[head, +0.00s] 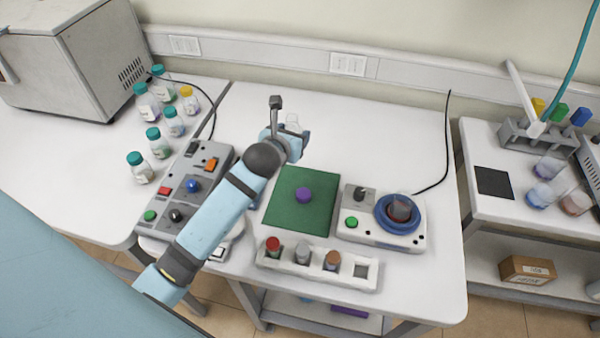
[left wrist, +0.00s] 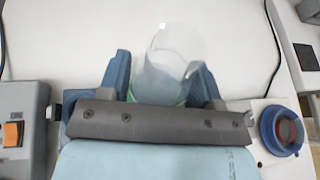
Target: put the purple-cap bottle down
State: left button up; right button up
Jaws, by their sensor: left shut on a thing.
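My left gripper (head: 292,143) is shut on a clear glass vessel (head: 293,122) over the white table, behind the green mat. In the left wrist view the vessel (left wrist: 168,65) sits between the two fingers of the gripper (left wrist: 163,82), with no purple cap visible on it. Whether its base touches the table I cannot tell. A round purple cap (head: 303,195) is on the green mat (head: 288,215); I see no bottle body under it. My right gripper is not in view.
A control box (head: 215,160) stands left of the mat and a device with a blue ring (head: 382,226) right of it. A white rack (head: 315,270) is in front. Several capped bottles (head: 160,145) stand at the left. The table behind the mat is mostly clear.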

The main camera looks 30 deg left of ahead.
pick_arm(q)
notch_tip(320, 180, down, 13)
jog(key=shift+d, duration=0.1)
dwell(0.3)
jog(key=shift+f, duration=0.15)
jog(key=o, duration=1)
jog(key=shift+r, duration=0.25)
jog(key=v, duration=1.2)
jog(key=shift+f, duration=0.1)
